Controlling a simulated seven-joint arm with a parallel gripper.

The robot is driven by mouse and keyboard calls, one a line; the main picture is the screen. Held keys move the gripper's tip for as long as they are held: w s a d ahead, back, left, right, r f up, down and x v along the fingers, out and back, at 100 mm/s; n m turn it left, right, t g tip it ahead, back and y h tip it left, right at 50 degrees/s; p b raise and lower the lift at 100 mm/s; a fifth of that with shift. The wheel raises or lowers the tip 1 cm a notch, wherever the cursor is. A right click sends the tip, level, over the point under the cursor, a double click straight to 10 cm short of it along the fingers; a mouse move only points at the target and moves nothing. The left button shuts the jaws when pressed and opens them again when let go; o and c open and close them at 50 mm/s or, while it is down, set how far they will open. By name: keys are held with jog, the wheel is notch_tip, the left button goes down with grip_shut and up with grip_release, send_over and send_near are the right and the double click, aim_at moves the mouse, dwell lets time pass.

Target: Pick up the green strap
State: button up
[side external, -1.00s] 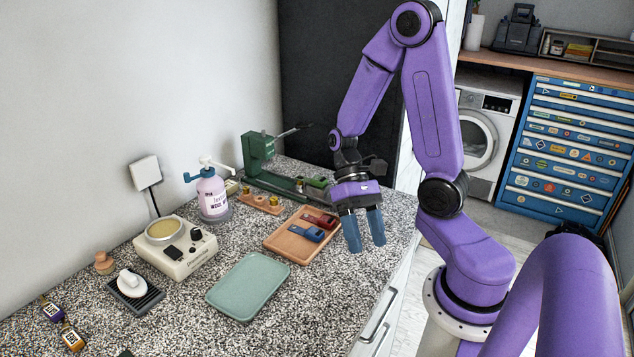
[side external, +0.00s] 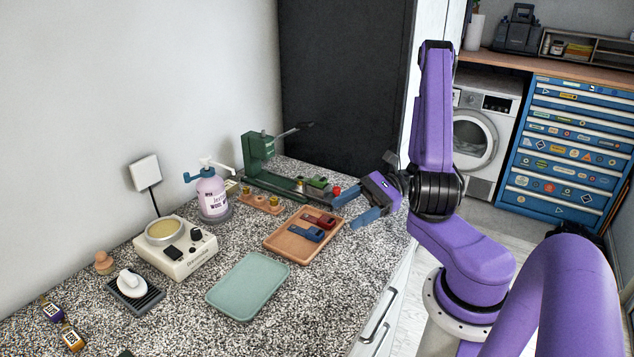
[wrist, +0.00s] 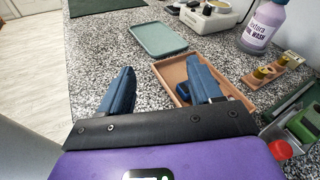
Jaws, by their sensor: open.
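A small green piece (side external: 318,183), which looks like the green strap, lies at the near end of the dark green press, beside its red knob (side external: 336,190). A green piece with a dark middle (wrist: 306,124) shows at the right edge of the wrist view, partly cut off. My gripper (side external: 347,210) is open and empty, tilted with its blue fingers pointing left over the counter. It is to the right of the green piece and apart from it. In the wrist view my gripper's fingers (wrist: 160,68) are spread, with the tan tray beyond them.
The tan tray (side external: 276,246) holds a blue strap (side external: 306,233) and a red strap (side external: 320,219). An empty teal tray (side external: 248,285) lies nearer. A pump bottle (side external: 213,193), a wooden block with brass pieces (side external: 262,204) and a cream heater (side external: 177,262) stand along the wall.

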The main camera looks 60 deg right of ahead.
jog(key=d+m+t+h, duration=0.1)
jog(key=d+m+t, duration=0.1)
jog(key=d+m+t+h, duration=0.2)
jog(key=m+t, duration=0.1)
jog(key=d+f+m+t+h, duration=0.1)
jog(key=d+m+t, duration=0.1)
jog(key=shift+h, duration=0.4)
jog(key=s+d+m+t+h, duration=0.1)
jog(key=d+m+h, duration=0.1)
jog(key=h, duration=0.1)
jog(key=s+d+f+m+t+h, duration=0.1)
jog(key=m+h, duration=0.2)
jog(key=d+m+t+h, duration=0.1)
jog(key=d+m+h, duration=0.1)
jog(key=m, duration=0.1)
jog(key=shift+s+d+f+t+h, duration=0.15)
jog(key=shift+s+d+t+h, duration=0.2)
jog(key=shift+s+t+h, duration=0.05)
send_near(325, 180)
jog(key=w, duration=0.5)
jog(key=shift+w+r, duration=0.1)
jog(key=shift+r, duration=0.2)
jog(key=shift+w+f, duration=0.15)
jog(key=shift+w, duration=1.2)
jog(key=shift+w+f, duration=0.15)
jog(key=shift+w, duration=1.15)
jog(key=c, duration=1)
